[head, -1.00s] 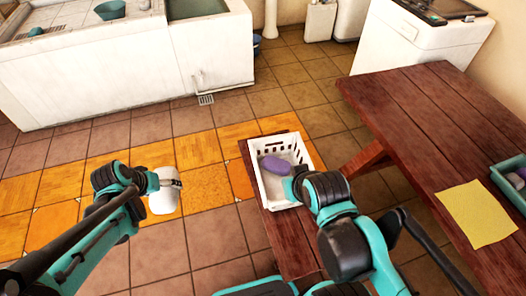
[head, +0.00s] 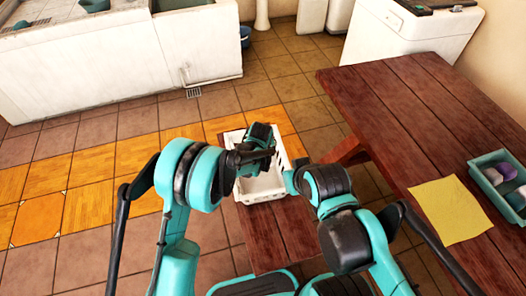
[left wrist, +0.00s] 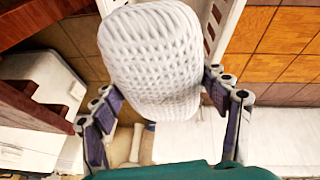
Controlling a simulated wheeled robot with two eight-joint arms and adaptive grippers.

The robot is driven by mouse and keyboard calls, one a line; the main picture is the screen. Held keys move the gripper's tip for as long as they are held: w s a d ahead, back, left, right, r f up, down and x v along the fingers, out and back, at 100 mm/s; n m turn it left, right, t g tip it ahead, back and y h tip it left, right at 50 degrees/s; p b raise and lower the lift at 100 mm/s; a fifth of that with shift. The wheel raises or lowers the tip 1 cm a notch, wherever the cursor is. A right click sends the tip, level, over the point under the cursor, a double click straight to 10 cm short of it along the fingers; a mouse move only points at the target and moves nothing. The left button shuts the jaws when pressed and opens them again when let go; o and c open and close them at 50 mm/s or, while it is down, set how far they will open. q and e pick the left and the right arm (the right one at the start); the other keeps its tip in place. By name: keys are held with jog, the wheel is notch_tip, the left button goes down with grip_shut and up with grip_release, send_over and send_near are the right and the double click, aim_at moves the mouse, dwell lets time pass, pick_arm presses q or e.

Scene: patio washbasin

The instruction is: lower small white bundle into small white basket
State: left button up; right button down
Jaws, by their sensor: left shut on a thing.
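The small white basket (head: 246,196) stands on the low brown wooden bench. My left gripper (left wrist: 160,105) is shut on the small white bundle (left wrist: 155,60), a rounded thing with a woven-looking surface, its fingers on both sides. In the head view my left gripper (head: 268,152) is over the basket, and the bundle cannot be told apart from the white basket there. A slatted white basket wall (left wrist: 225,25) shows behind the bundle in the left wrist view. My right gripper (head: 290,182) is at the basket's right side, its fingers hidden by my own arm.
A taller wooden table (head: 400,110) stands at right with a yellow cloth (head: 449,210) and a teal tray (head: 484,178) of coloured bundles. The bench (head: 292,235) is bare in front of the basket. A white washbasin (head: 110,70) is at the back left.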

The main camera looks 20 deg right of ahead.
pick_arm(q)
jog(key=shift+d+f, duration=0.35)
notch_tip(320, 180, down, 10)
jog(key=b, duration=0.5)
jog(key=shift+r, duration=0.15)
jog(key=shift+w+d, duration=0.1)
jog(key=shift+w, duration=0.2)
jog(key=shift+f+b, duration=1.6)
jog(key=shift+f, duration=5.35)
jog(key=shift+f, duration=1.45)
